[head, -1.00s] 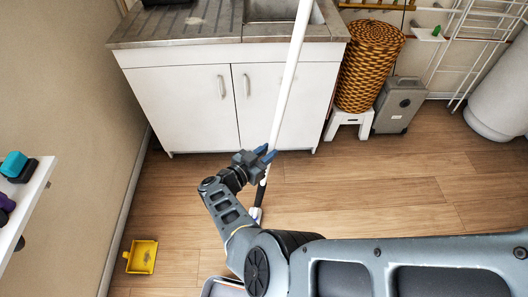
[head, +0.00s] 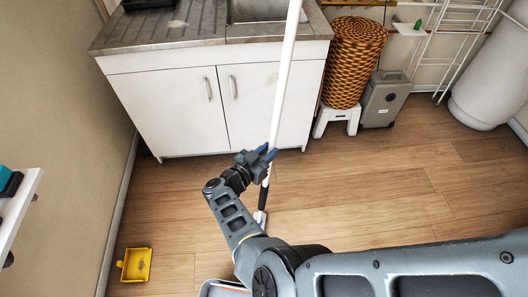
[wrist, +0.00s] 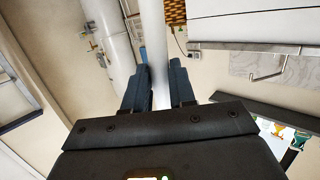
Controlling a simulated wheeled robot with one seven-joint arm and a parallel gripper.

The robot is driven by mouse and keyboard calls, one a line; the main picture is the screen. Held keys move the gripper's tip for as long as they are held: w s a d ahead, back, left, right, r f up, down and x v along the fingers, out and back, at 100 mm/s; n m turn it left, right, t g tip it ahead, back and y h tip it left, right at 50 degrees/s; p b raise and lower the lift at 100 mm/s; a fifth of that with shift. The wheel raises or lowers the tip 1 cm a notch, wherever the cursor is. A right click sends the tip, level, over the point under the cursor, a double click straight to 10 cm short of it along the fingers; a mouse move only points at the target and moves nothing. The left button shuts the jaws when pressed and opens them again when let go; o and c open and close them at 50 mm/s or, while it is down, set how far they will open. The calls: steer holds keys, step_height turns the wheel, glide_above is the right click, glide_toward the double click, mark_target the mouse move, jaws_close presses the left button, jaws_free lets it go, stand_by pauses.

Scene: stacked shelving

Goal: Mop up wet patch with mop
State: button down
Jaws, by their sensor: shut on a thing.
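The mop (head: 283,85) has a long white pole that stands nearly upright, leaning slightly right at the top. My gripper (head: 267,152) is shut on the pole near its lower part, where a black section begins. The pole also shows between the blue-grey fingers of my gripper (wrist: 161,90) in the wrist view. The white-grey lower end of the mop is partly hidden behind my arm, near the floor. I cannot make out a wet patch on the visible wooden floor (head: 365,200).
A white sink cabinet (head: 180,115) stands ahead. To its right are a wicker basket (head: 352,65) on a white stool (head: 337,118) and a grey case (head: 386,98). A yellow dustpan (head: 136,265) lies at lower left, below a white shelf (head: 18,212). Floor at right is clear.

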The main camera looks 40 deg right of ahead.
steer(key=shift+s+d, duration=0.1)
steer(key=shift+d, duration=0.05)
steer(key=shift+s+d, duration=0.4)
steer(key=shift+d, duration=0.4)
steer(key=shift+d, duration=0.1)
steer(key=shift+x, duration=0.95)
steer(key=shift+s+d, duration=0.15)
steer(key=shift+x, duration=0.8)
steer(key=shift+s+d+r, duration=0.1)
steer(key=shift+s+d, duration=0.05)
steer(key=shift+x, duration=0.85)
steer(key=shift+s+d+r, duration=0.1)
steer(key=shift+d+r, duration=0.05)
